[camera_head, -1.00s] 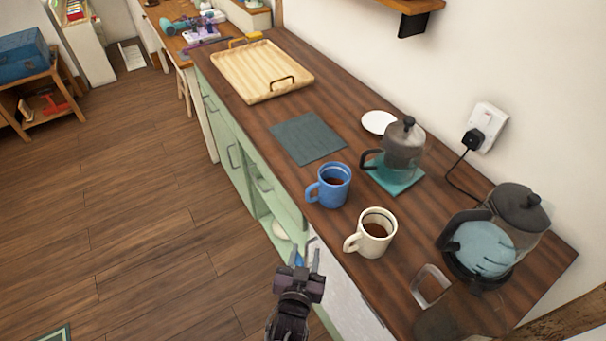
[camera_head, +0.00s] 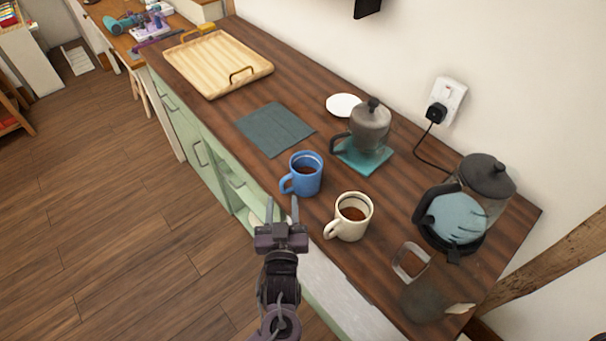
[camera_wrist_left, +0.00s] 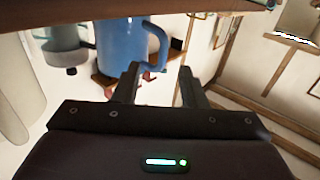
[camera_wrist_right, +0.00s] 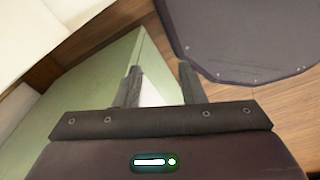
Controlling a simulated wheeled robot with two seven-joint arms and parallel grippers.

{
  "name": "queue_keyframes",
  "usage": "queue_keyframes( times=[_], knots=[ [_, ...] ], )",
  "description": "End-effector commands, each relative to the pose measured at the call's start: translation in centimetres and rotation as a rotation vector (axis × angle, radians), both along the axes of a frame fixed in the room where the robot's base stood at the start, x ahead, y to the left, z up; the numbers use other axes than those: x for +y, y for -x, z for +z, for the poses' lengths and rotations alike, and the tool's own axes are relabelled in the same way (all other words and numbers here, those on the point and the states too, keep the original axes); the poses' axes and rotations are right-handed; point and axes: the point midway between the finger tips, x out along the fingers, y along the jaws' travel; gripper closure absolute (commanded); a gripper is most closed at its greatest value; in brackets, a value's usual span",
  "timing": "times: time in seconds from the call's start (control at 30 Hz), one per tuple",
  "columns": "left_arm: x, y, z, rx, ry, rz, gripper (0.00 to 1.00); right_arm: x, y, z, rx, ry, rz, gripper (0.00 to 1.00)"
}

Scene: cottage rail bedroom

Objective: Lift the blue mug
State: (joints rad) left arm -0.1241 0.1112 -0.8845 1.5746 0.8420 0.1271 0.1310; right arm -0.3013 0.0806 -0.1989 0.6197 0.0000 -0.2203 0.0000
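The blue mug (camera_head: 307,176) stands upright on the wooden counter with dark liquid in it, its handle towards the left. It also shows in the left wrist view (camera_wrist_left: 122,47), just beyond my fingers, with its handle near them. My left gripper (camera_head: 282,212) is open and empty, just in front of the mug and apart from it, near the counter's front edge. It shows in its own wrist view too (camera_wrist_left: 160,80). My right gripper (camera_wrist_right: 160,82) shows only in its wrist view, open and empty, facing a pale green cabinet side and the floor.
A cream mug (camera_head: 349,217) stands close on the right of the blue mug. A dark cloth (camera_head: 275,129) and wooden tray (camera_head: 217,66) lie behind left.

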Motion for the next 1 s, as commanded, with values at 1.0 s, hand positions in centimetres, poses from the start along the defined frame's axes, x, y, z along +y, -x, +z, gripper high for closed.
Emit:
queue_keyframes(
  times=[1.0],
  knots=[
    [-0.1,-3.8,0.3,0.0,0.0,-0.001,1.0,0.2,-0.2,1.5,-0.003,-0.002,0.001,0.64]
  ],
)
